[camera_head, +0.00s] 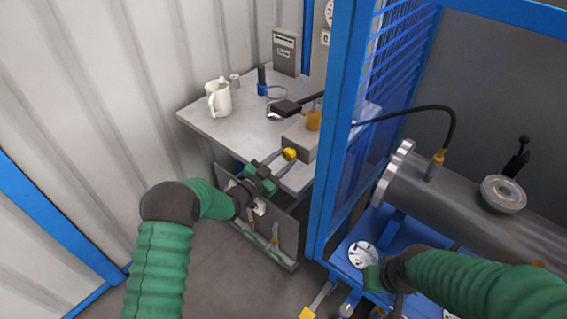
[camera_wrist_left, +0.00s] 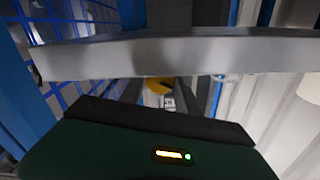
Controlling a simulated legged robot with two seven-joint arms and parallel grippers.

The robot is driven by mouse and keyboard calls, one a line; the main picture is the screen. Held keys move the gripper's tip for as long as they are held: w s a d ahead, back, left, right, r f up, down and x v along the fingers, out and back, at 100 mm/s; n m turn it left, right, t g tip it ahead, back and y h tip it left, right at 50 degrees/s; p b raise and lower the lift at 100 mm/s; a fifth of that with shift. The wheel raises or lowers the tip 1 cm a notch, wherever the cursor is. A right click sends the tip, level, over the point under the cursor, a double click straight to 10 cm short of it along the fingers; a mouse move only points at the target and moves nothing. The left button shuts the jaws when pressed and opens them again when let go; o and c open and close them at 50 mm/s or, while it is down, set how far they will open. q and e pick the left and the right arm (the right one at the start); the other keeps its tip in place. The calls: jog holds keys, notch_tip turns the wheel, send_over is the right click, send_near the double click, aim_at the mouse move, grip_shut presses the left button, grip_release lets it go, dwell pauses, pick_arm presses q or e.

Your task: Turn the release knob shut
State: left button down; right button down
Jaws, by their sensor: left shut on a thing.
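The yellow knob (camera_head: 289,153) sits on the front of a grey box (camera_head: 297,138) at the right front of the metal table. My left gripper (camera_head: 284,158) reaches up to it from below and is shut on it. In the left wrist view the yellow knob (camera_wrist_left: 158,85) shows between the two fingers, just under the table's edge, with a dark mark on its face. The fingers hide part of it.
The metal table (camera_head: 190,119) holds a white mug (camera_head: 218,98), a black device (camera_head: 285,108) and an orange part (camera_head: 314,120). A blue post (camera_head: 333,150) stands right of my left gripper. Beyond it lies a flanged steel cylinder (camera_head: 440,195). A panel with valves (camera_head: 272,225) hangs below the table.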

pick_arm(q)
jog(key=shift+m, duration=0.5)
jog(key=shift+f, duration=0.1)
jog(key=c, duration=0.9)
grip_release()
jog(key=v, duration=1.7)
jog(key=shift+w+p, duration=0.1)
jog(key=shift+p, duration=0.25)
